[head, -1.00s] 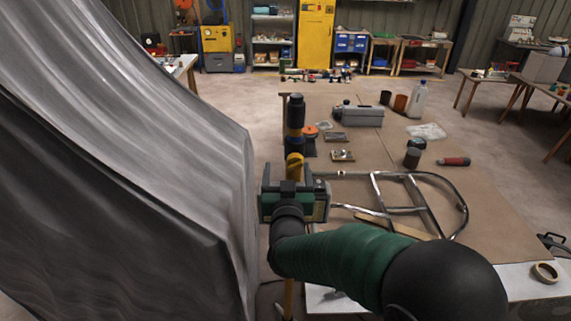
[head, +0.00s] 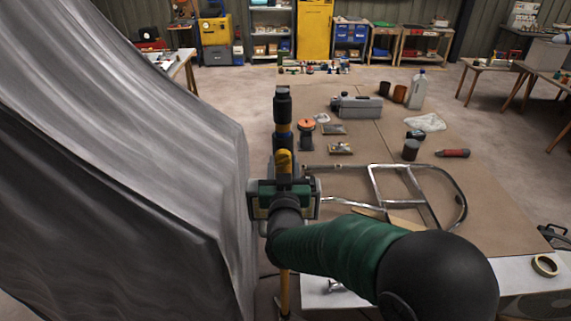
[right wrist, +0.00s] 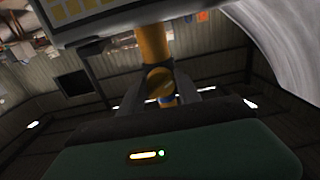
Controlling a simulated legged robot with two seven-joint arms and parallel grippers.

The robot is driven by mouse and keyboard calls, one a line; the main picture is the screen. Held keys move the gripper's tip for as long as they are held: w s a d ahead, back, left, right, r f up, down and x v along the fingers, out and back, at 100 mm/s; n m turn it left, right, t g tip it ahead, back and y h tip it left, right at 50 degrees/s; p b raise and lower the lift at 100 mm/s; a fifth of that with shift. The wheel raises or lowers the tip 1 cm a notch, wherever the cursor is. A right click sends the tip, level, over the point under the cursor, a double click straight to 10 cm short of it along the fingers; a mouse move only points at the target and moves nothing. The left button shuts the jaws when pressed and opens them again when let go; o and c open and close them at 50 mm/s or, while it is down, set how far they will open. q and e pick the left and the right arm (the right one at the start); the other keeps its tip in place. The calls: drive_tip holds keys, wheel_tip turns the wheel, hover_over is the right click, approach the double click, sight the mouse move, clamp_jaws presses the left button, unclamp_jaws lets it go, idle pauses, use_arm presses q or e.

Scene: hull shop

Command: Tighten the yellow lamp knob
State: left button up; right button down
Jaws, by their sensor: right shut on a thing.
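The yellow lamp knob (head: 284,157) sits on an upright lamp stand between the grey sheet and the workbench. My right gripper (head: 284,168) reaches up to it from the front and is shut on it. In the right wrist view the knob (right wrist: 158,79) lies between the two dark fingers. The dark lamp head (head: 283,104) rises above the knob, and the stand's yellow pole (head: 285,292) shows below my gripper. My gripper body hides the middle of the pole. My left gripper is not in view.
A large grey draped sheet (head: 120,170) stands close on the left. The brown-topped workbench (head: 350,100) on the right holds a metal tube frame (head: 375,185), a grey toolbox (head: 357,106), a white bottle (head: 417,90) and a red-handled tool (head: 453,153). Open floor lies beyond.

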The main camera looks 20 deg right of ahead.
drive_tip(key=shift+a, duration=0.2)
drive_tip(key=shift+f+m+b, duration=0.1)
drive_tip(key=shift+m+b, duration=0.3)
drive_tip(key=shift+b, duration=0.1)
drive_tip(key=m+b, duration=1.1)
drive_tip(key=b, duration=0.2)
drive_tip(key=shift+f+m, duration=0.1)
drive_tip(key=shift+m, duration=0.2)
drive_tip(key=shift+m+b, duration=0.8)
drive_tip(key=shift+m, duration=0.1)
drive_tip(key=m+b, duration=0.4)
drive_tip(key=m, duration=0.1)
drive_tip(key=m+b, duration=0.2)
drive_tip(key=m, duration=0.1)
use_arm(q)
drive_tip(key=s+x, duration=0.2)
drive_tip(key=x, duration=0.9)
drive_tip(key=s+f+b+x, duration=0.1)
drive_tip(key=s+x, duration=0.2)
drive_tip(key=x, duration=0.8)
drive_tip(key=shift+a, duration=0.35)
use_arm(e)
drive_tip(key=shift+m, duration=0.8)
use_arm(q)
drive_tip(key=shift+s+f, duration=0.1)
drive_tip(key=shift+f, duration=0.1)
use_arm(e)
drive_tip(key=shift+m, duration=0.3)
drive_tip(key=shift+s, duration=0.1)
